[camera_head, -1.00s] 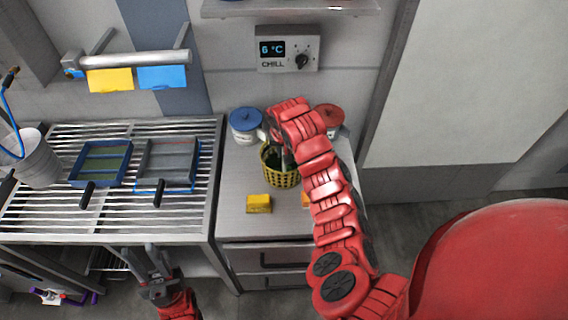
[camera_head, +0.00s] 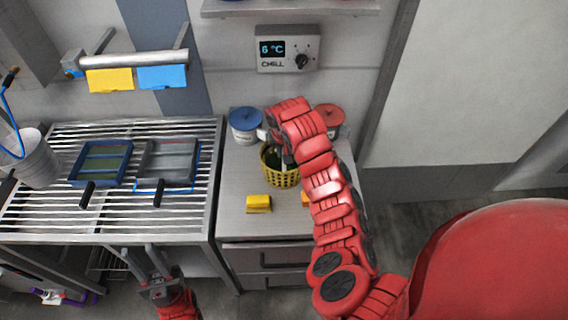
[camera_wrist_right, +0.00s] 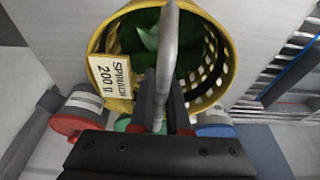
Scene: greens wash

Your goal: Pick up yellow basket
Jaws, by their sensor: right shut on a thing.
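The yellow basket (camera_head: 283,176) stands on the grey counter, with green leaves inside. My right arm reaches over it from the right and partly hides it. In the right wrist view the yellow basket (camera_wrist_right: 222,42) has a tag reading "SPINACH 200 g" (camera_wrist_right: 112,78). My right gripper (camera_wrist_right: 165,95) is shut on the basket's grey handle, which arches up between the fingers. My left gripper (camera_head: 148,262) is open and empty, low in front of the slatted rack.
A blue-lidded jar (camera_head: 246,122) and a red-lidded jar (camera_head: 330,116) stand behind the basket. A yellow block (camera_head: 258,203) lies in front. Two trays, one blue (camera_head: 72,172) and one grey (camera_head: 166,185), sit on the slatted rack (camera_head: 50,218) at left.

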